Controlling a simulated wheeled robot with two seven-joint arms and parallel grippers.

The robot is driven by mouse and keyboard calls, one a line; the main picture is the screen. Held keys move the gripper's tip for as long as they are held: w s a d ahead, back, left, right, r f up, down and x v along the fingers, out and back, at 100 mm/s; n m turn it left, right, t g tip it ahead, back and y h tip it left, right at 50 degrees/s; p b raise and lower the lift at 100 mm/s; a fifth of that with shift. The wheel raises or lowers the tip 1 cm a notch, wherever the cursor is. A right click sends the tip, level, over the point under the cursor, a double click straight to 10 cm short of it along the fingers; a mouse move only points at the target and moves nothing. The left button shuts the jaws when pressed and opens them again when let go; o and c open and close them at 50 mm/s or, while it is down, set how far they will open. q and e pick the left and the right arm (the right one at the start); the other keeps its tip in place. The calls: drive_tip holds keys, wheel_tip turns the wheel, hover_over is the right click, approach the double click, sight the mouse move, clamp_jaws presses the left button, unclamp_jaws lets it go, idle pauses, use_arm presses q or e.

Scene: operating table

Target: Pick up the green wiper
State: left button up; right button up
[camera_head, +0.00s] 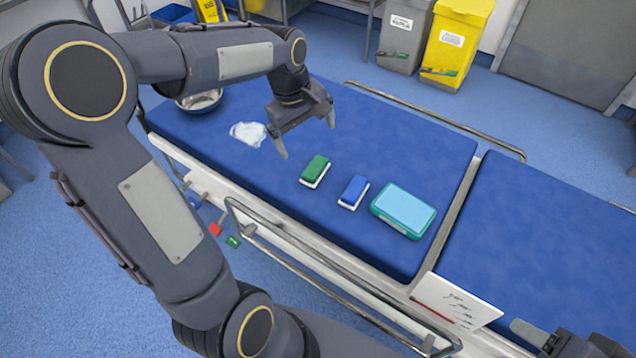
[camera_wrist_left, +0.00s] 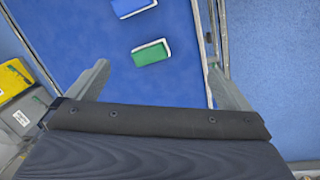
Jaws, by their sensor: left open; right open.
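The green wiper (camera_head: 315,170) has a green top and a white base and lies flat on the blue operating table (camera_head: 400,140). It also shows in the left wrist view (camera_wrist_left: 151,53), ahead of and between the fingers. My left gripper (camera_head: 308,138) is open and empty above the table, a little behind the green wiper and not touching it. In the left wrist view its two fingers (camera_wrist_left: 160,88) are spread wide. My right gripper (camera_head: 560,340) is partly in view at the bottom right corner, far from the wiper; it is open.
A blue wiper (camera_head: 353,191) lies just right of the green one, and a teal box (camera_head: 403,209) lies beyond it. A crumpled white cloth (camera_head: 248,134) and a metal bowl (camera_head: 201,101) are to the left. Metal rails (camera_head: 435,122) run along the table edges.

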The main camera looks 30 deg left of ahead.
sight(315, 166)
use_arm(q)
drive_tip(key=w+a+f+n+b, duration=0.1)
drive_tip(key=w+f, duration=0.2)
drive_tip(key=f, duration=0.1)
drive_tip(key=w+f+n+g+b, duration=0.1)
drive_tip(key=w+f+n, duration=0.1)
drive_tip(key=f, duration=0.3)
drive_tip(key=w+a+f+n+y+b, duration=0.1)
drive_tip(key=w+f+n, duration=0.1)
drive_tip(key=f, duration=0.3)
drive_tip(key=shift+w+a+f+g+b, duration=0.1)
drive_tip(key=shift+w+a+g+b, duration=0.1)
drive_tip(key=shift+w, duration=0.2)
drive_tip(key=shift+w+a+g+b, duration=0.1)
drive_tip(key=shift+w+b, duration=0.1)
drive_tip(key=shift+w, duration=0.2)
drive_tip(key=f, duration=0.2)
drive_tip(key=shift+w+f+n, duration=0.2)
drive_tip(key=shift+f+n, duration=0.1)
drive_tip(key=shift+f, duration=0.1)
drive_tip(key=f, duration=0.2)
drive_tip(key=f+b, duration=0.1)
drive_tip(key=f, duration=0.2)
drive_tip(key=shift+a+f+b, duration=0.3)
drive_tip(key=shift+b, duration=0.1)
drive_tip(key=c, duration=0.7)
use_arm(e)
wheel_tip(315, 166, down, 7)
drive_tip(key=shift+s+f, duration=0.15)
drive_tip(key=shift+f, duration=0.05)
